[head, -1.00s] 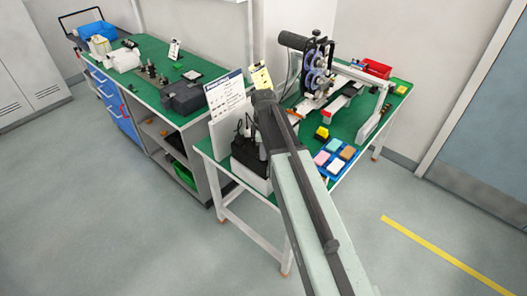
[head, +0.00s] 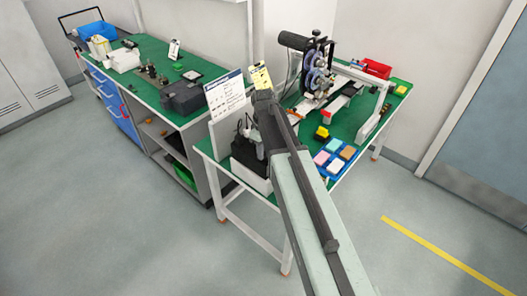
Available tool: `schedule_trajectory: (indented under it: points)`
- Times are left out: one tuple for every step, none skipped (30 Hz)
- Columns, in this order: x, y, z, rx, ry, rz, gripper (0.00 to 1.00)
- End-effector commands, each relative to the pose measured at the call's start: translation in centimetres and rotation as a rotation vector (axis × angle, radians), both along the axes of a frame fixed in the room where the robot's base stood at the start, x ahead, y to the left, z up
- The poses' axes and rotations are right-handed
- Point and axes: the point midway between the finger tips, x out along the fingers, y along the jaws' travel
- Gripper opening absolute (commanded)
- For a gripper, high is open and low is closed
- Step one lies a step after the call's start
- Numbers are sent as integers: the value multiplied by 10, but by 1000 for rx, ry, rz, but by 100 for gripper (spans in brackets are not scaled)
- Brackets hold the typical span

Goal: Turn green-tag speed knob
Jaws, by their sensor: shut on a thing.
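A black control box (head: 245,160) on a pale base stands at the near left corner of the green-topped table. My gripper (head: 256,137) is low over the top of this box, largely hidden behind my own arm. It is shut on a knob there, but the knob itself and any green tag are too small or covered to make out. Small dark upright parts (head: 241,126) show on the box just left of my gripper.
A white printed sign (head: 226,95) stands behind the box, with a yellow card (head: 260,77) beside it. A machine with blue reels (head: 318,78) is farther back. A blue tray (head: 329,171) of coloured pads lies right of my arm. A red bin (head: 376,69) is at the back.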

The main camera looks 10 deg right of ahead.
Motion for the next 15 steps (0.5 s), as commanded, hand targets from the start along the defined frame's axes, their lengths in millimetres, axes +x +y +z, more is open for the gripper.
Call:
schedule_trajectory:
  points:
    - [1,0,0,0,-3,-1,0]
    - [1,0,0,1,-4,-2,0]
    - [1,0,0,1,-4,-2,0]
    - [1,0,0,1,-4,-2,0]
    - [1,0,0,1,-4,-2,0]
    - [1,0,0,1,-4,-2,0]
    - [1,0,0,1,-4,-2,0]
    - [1,0,0,1,-4,-2,0]
    - [1,0,0,1,-4,-1,0]
    - [1,0,0,1,-4,-1,0]
    - [1,0,0,1,-4,-1,28]
    - [1,0,0,1,-4,-1,40]
    - [1,0,0,1,-4,-1,45]
    - [1,0,0,1,-4,-1,45]
    - [1,0,0,0,-3,-1,45]
